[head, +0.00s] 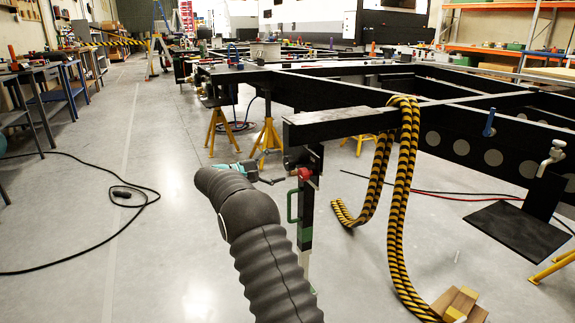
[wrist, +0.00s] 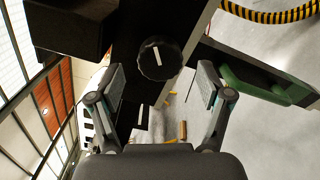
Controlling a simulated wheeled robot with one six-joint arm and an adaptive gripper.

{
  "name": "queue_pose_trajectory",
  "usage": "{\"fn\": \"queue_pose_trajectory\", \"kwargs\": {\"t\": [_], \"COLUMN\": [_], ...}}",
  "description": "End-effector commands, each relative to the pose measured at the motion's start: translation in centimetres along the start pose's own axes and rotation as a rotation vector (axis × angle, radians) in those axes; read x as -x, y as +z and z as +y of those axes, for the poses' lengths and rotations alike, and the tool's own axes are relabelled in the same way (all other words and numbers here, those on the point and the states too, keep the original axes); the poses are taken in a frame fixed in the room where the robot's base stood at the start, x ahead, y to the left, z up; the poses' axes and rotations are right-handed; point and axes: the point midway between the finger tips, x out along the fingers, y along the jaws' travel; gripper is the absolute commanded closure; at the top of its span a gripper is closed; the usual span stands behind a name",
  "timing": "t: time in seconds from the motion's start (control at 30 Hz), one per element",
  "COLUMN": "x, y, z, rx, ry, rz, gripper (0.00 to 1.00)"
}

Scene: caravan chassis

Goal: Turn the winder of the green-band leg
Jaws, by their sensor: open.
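The leg with the green band (head: 305,238) stands upright under the end of the black chassis beam, with a green handle (head: 292,206) on its left side. A small red part (head: 304,173) sits near its top. In the wrist view a round black knob with a white line (wrist: 160,58), apparently the winder, faces me; the line is slightly tilted from upright. My gripper (wrist: 165,80) is open, its two fingers on either side of the knob's lower edge, apparently not touching it. The gripper (head: 268,171) also shows small in the head view, left of the leg's top.
Yellow-black striped hose (head: 402,190) hangs over the beam (head: 340,123) right of the leg. A yellow stand (head: 267,135) is behind. A black cable (head: 140,200) lies on the left floor, which is otherwise clear. Wooden blocks (head: 460,303) lie at lower right.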

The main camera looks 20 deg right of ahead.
Motion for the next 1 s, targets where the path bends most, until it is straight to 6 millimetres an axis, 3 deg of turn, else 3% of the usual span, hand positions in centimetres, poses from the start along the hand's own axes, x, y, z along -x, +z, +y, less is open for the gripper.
{"fn": "queue_pose_trajectory", "kwargs": {"t": [0.2, 0.4, 0.87, 1.0], "x": [4.4, 6.9, 7.7, 7.7], "y": [-0.1, -0.1, 0.0, -1.2], "z": [0.0, 0.0, 0.0, -0.7], "rx": [-0.001, -0.001, -0.001, 0.0], "ry": [0.002, 0.001, 0.0, -0.028], "rz": [0.002, 0.001, 0.0, 0.051], "gripper": [0.22, 0.22, 0.22, 0.22]}}
